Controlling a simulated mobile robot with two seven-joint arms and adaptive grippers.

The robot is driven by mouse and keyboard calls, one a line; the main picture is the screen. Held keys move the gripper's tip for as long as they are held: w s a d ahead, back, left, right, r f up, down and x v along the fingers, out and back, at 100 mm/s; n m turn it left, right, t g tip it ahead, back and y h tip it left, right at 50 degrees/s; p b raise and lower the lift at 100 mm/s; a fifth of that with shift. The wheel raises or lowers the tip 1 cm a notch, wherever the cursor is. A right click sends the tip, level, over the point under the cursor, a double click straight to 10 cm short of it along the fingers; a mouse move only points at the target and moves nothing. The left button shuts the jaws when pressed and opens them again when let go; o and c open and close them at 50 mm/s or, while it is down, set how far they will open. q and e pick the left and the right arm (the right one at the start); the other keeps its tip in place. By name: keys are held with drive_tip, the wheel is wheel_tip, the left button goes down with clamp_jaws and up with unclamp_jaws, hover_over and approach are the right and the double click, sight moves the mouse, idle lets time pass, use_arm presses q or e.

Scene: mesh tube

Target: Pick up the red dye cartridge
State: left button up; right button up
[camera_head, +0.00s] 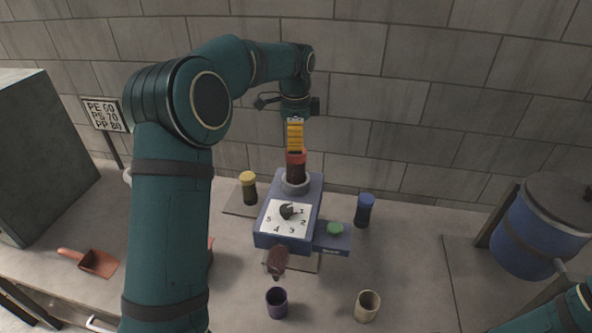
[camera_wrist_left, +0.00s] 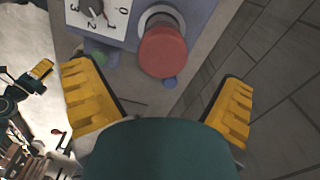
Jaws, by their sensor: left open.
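The red dye cartridge (camera_head: 296,172) has a dark body and a red cap. It stands upright in the grey ring socket on top of the blue machine (camera_head: 313,196). My left gripper (camera_head: 295,135) points down above the cap, its yellow fingers close over it. In the left wrist view the red cap (camera_wrist_left: 162,50) lies ahead of the open left gripper (camera_wrist_left: 160,78), between the lines of its two fingers and touching neither. The cartridge's lower end is hidden in the socket. What looks like my right gripper (camera_wrist_left: 42,69) shows small at the left of the wrist view, its opening unclear.
A yellow-capped cartridge (camera_head: 248,188) stands left of the machine, a blue-capped one (camera_head: 364,210) right. A purple cup (camera_head: 277,303) and a beige cup (camera_head: 367,306) stand in front. A blue drum (camera_head: 540,228) is at right, a red scoop (camera_head: 92,262) at left. A block wall rises behind.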

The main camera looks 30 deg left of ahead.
sight(296, 159)
use_arm(q)
drive_tip(key=shift+w+f, duration=0.2)
drive_tip(key=shift+f, duration=3.3)
drive_tip(key=c, duration=1.4)
